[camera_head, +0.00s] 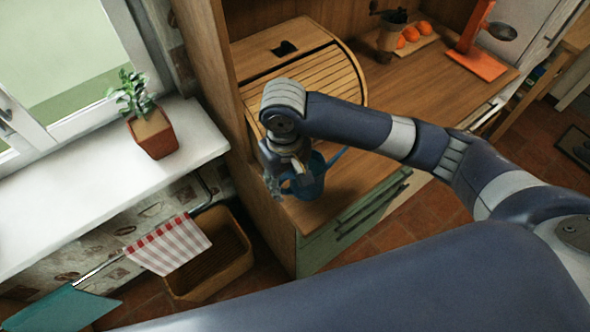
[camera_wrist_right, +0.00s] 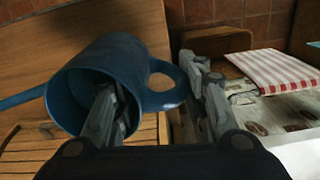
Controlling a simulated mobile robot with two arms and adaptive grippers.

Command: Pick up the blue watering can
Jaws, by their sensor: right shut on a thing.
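The blue watering can (camera_head: 312,180) stands at the front left corner of the wooden counter, partly hidden by my right gripper. Its spout points up and right in the head view. In the right wrist view the can (camera_wrist_right: 120,58) shows its open mouth, its spout at left and its loop handle at right. My right gripper (camera_head: 286,184) is shut on the can at the handle side. In the wrist view one finger of this gripper (camera_wrist_right: 160,100) is within the mouth and the other is beyond the handle. I cannot tell whether the can touches the counter. My left gripper is not in view.
A slatted wooden bread box (camera_head: 318,72) stands behind the can. A potted plant (camera_head: 152,133) is on the white sill (camera_head: 60,210) at left. A wooden bin (camera_head: 236,262) and a red-striped cloth (camera_head: 168,246) are below. The counter right of the can is clear.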

